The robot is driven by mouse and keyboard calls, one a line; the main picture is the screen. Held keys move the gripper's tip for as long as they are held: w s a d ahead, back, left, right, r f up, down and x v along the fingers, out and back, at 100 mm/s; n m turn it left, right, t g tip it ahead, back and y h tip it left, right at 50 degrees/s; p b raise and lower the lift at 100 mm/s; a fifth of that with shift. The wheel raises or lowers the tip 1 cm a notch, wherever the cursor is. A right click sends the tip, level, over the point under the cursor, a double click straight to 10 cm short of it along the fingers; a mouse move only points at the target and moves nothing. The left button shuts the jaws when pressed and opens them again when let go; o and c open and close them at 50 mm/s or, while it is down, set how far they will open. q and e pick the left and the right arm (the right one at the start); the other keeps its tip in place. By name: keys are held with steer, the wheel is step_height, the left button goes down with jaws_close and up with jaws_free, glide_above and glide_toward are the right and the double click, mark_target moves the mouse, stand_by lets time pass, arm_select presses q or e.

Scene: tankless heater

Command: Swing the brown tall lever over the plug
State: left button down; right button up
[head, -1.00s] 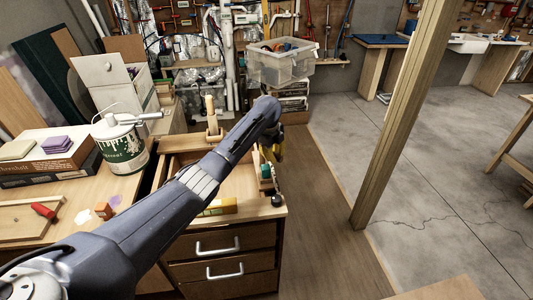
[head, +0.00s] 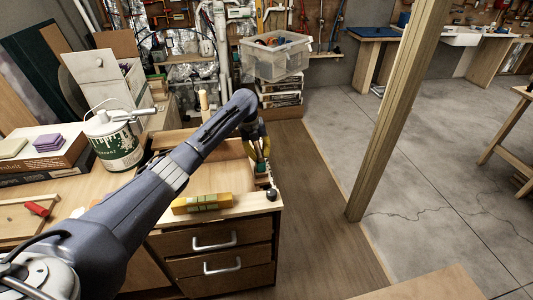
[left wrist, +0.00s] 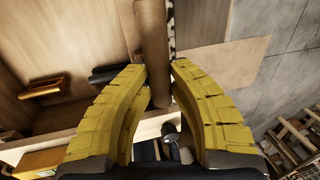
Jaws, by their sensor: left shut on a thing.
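A brown tall lever (left wrist: 153,50) shows in the left wrist view as a long round rod running from the top edge down between my yellow fingers. My left gripper (left wrist: 158,75) is shut on it. In the head view my left gripper (head: 259,158) is at the right edge of the wooden cabinet top, above a small green part (head: 262,172); the arm and fingers hide most of the lever there. I cannot make out the plug for certain. My right gripper is not in view.
A yellow block (head: 202,203) lies on the cabinet's (head: 218,250) front edge, near a black knob (head: 272,194). A pale wooden upright (head: 203,101) stands behind. A paint can (head: 113,140) is at left. Open floor lies to the right, with a wooden post (head: 405,110).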

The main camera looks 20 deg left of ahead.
arm_select(q)
steer(key=shift+s+a+f, duration=0.15)
stand_by(0.3)
steer(key=c, duration=1.2)
jaws_free()
steer(key=shift+c, duration=0.2)
step_height(320, 180, up, 12)
steer(key=s+a, duration=0.1)
steer(key=a, duration=0.1)
